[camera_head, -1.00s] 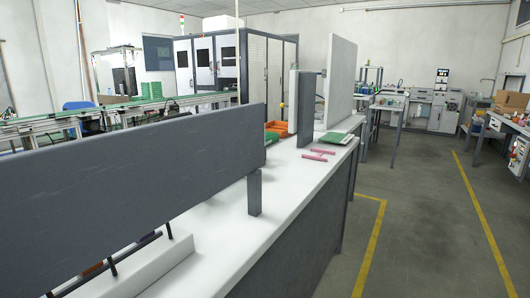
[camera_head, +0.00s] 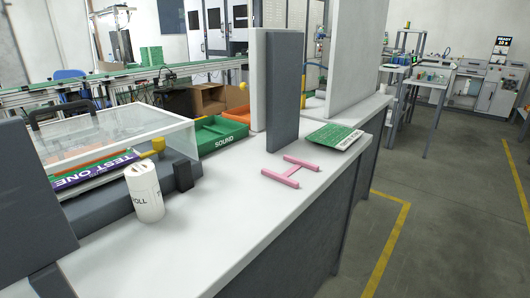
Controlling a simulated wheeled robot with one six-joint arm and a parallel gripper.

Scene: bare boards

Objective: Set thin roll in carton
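A white cylindrical roll (camera_head: 148,196) with dark lettering that seems to end in "OLL" stands upright on the white bench at the left. Whether it is the thin roll I cannot tell, as no other roll shows clearly. An open brown cardboard carton (camera_head: 209,99) shows at the back, behind the green tray; its inside is mostly hidden. My gripper is not in view.
A clear-lidded case (camera_head: 120,135) with a "TEST ONE" label and a small black block (camera_head: 183,175) flank the roll. The bench front is clear.

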